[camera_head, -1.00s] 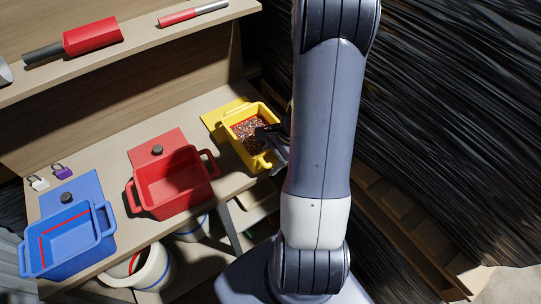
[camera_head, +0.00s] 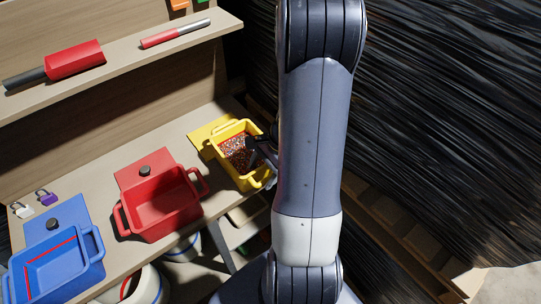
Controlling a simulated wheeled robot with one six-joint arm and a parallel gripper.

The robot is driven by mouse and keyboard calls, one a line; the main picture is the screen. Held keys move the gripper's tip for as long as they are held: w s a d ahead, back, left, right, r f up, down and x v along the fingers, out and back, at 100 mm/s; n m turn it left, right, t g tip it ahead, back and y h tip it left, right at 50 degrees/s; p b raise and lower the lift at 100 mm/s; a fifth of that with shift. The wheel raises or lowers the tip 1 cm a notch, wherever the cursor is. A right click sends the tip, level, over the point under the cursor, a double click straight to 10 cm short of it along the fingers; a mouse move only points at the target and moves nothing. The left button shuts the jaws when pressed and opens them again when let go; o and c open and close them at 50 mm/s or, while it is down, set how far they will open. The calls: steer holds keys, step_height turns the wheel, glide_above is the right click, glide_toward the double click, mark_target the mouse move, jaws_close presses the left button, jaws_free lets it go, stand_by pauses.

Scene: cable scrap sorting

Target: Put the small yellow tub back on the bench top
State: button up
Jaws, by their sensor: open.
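The small yellow tub (camera_head: 237,173) has two handles and is filled with small multicoloured bits. It appears to stand upright at the right end of the wooden bench top (camera_head: 98,172), in front of a flat yellow panel (camera_head: 203,133). My gripper (camera_head: 262,152) is dark and open, at the tub's right side, overlapping its rim in the picture. My arm hides part of that area, so I cannot tell whether the fingers touch the tub.
A red tub (camera_head: 142,219) and a blue tub (camera_head: 50,279) stand further left on the bench. Two small padlocks (camera_head: 45,197) lie behind the blue one. A shelf (camera_head: 120,62) with red-ended tools runs above. White buckets (camera_head: 148,287) stand below. Dark ribbed sheeting fills the right.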

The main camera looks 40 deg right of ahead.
steer(key=v, duration=0.9)
steer(key=shift+r, duration=0.35)
